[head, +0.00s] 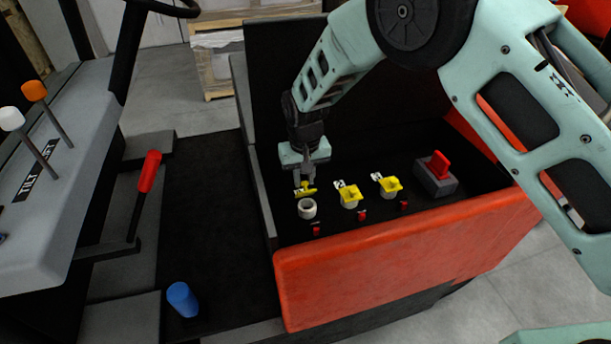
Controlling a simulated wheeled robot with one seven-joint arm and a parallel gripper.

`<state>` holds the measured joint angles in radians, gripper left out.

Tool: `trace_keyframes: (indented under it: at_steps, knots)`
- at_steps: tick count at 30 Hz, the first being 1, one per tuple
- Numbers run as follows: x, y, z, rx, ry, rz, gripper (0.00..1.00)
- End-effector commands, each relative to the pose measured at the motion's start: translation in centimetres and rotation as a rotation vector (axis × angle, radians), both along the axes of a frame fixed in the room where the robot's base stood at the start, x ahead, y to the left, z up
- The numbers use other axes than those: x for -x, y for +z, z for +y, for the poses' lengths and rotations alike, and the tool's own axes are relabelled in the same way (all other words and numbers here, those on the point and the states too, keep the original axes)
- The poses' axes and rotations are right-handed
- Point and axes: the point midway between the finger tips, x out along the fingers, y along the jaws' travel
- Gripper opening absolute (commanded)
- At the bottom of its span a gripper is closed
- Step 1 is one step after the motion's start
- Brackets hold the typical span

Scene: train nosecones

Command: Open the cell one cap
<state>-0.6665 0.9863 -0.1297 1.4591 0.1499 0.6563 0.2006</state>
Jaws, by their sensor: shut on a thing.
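My gripper (305,178) points down into the battery compartment, with its fingers shut on a small yellow cap (306,191). The cap is at the far side of the leftmost cell neck (307,208), whose pale round opening shows uncovered. I cannot tell whether the cap still touches the neck or is hinged to it. The middle cell (350,197) and the right cell (390,187) have yellow tops.
A red connector on a grey block (436,173) stands right of the cells. The orange-red side wall (400,248) borders the compartment in front, and a raised dark cover (290,80) stands behind. A blue cylinder (182,299) is on the floor plate; a red-handled lever (149,172) is at left.

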Motion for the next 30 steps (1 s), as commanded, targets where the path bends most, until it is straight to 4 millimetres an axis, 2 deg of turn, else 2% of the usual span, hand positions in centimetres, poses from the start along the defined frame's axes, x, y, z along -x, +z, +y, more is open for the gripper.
trace_keyframes:
  at_steps: [14, 15, 17, 30]
  knots:
    - [-0.36, -0.01, 0.12, 0.014, 0.000, 0.052, 0.00]
    - [-0.35, -0.01, 0.12, 0.014, 0.000, 0.052, 0.24]
    - [-0.35, -0.01, 0.12, 0.014, 0.000, 0.052, 0.41]
    - [-0.11, -0.08, 0.07, 0.008, 0.001, 0.028, 0.41]
